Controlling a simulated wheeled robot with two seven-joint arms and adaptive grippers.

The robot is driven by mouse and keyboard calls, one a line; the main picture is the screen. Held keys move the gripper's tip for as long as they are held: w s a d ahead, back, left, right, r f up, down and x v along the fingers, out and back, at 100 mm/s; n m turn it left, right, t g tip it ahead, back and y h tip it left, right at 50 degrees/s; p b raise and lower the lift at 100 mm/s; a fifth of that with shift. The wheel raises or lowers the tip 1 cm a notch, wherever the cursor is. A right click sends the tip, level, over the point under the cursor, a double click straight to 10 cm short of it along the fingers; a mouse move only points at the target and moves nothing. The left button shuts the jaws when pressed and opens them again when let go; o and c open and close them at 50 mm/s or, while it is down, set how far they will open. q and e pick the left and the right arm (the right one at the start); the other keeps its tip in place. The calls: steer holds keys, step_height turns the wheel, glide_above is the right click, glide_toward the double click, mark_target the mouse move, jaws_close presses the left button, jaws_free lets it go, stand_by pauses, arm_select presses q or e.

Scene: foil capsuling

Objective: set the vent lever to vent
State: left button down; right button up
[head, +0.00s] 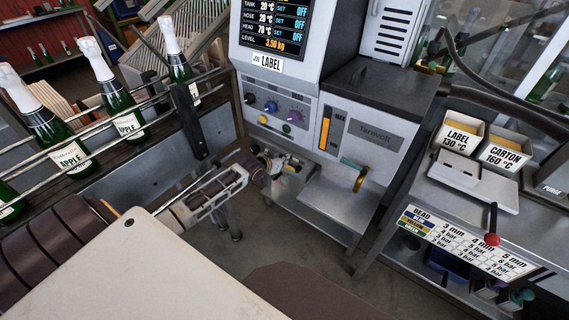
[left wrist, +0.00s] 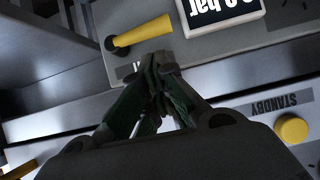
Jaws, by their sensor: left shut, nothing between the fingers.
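A yellow lever (left wrist: 140,33) shows in the left wrist view on a grey panel, beside a lit pressure readout (left wrist: 225,8) ending in "bar". A label below the lever is mostly covered by my fingers, so I cannot read its setting. My left gripper (left wrist: 157,62) is shut and empty, its dark green fingertips just below the lever; I cannot tell whether they touch it. In the head view the left gripper (head: 268,163) is at the front of the Tarnovolt machine (head: 362,132), low on its left side. My right gripper is not in view.
A yellow knob (left wrist: 292,129) marked STANDBY is at the wrist view's right. Foil-topped green bottles (head: 125,120) stand behind rails at the left. A teal-handled brass valve (head: 358,175) is on the machine's front. A red-knobbed lever (head: 492,238) stands on the right bench.

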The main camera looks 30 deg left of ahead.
arm_select(q)
steer(key=shift+w+f, duration=0.25)
steer(key=shift+f, duration=0.75)
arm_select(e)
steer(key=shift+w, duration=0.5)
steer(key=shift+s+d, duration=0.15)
arm_select(q)
steer(key=shift+d, duration=0.1)
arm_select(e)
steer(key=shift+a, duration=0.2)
